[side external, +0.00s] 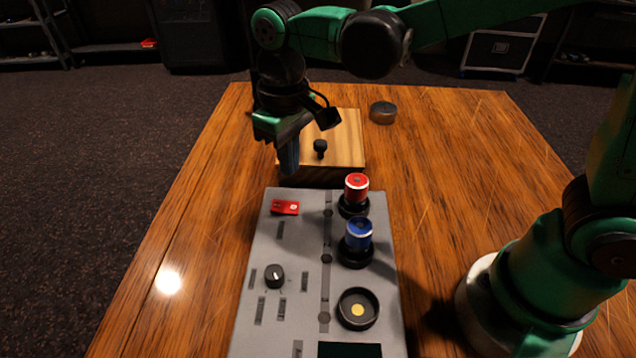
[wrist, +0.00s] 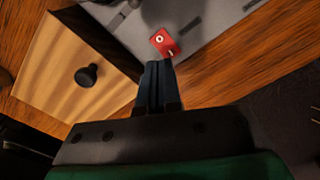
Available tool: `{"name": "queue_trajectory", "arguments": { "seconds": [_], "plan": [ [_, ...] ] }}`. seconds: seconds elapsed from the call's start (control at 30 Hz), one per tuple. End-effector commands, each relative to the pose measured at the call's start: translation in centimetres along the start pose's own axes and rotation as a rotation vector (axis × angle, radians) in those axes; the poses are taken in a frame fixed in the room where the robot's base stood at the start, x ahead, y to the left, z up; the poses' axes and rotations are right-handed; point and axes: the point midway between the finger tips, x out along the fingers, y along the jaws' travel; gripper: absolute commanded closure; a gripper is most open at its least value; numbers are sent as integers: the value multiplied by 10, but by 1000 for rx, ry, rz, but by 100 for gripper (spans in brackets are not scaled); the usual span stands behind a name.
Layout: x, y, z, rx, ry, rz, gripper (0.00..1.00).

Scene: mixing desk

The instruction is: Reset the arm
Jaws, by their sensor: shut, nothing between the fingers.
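My gripper (side external: 289,160) is shut and empty. In the side view it points down above the near left part of the wooden box, beyond the far edge of the grey mixing panel (side external: 290,335). In the wrist view my gripper's fingers (wrist: 157,66) are together, and their tips appear just below the red switch (wrist: 164,42) in the picture. The red switch (side external: 285,207) sits at the far left of the panel. I see no contact between the fingers and anything.
A wooden box (side external: 345,125) with a black knob (side external: 320,147) stands behind the panel. A red canister (side external: 356,187) and a blue canister (side external: 359,233) stand in black holders. The table's left side is clear.

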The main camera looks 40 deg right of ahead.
Motion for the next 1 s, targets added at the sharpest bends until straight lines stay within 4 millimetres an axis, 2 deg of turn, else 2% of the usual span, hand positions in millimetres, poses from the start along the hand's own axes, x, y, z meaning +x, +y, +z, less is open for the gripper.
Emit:
{"name": "queue_trajectory", "arguments": {
  "seconds": [0.17, 0.4, 0.6, 0.77, 1.0],
  "plan": [
    [-9, 13, 8, 30, 62, -3, 100],
    [-29, 53, 43, 138, 313, 11, 100],
    [-30, 78, 70, 215, 508, 50, 100],
    [-27, 88, 80, 246, 594, 74, 100],
    [-27, 90, 82, 254, 619, 82, 100]
  ]
}}
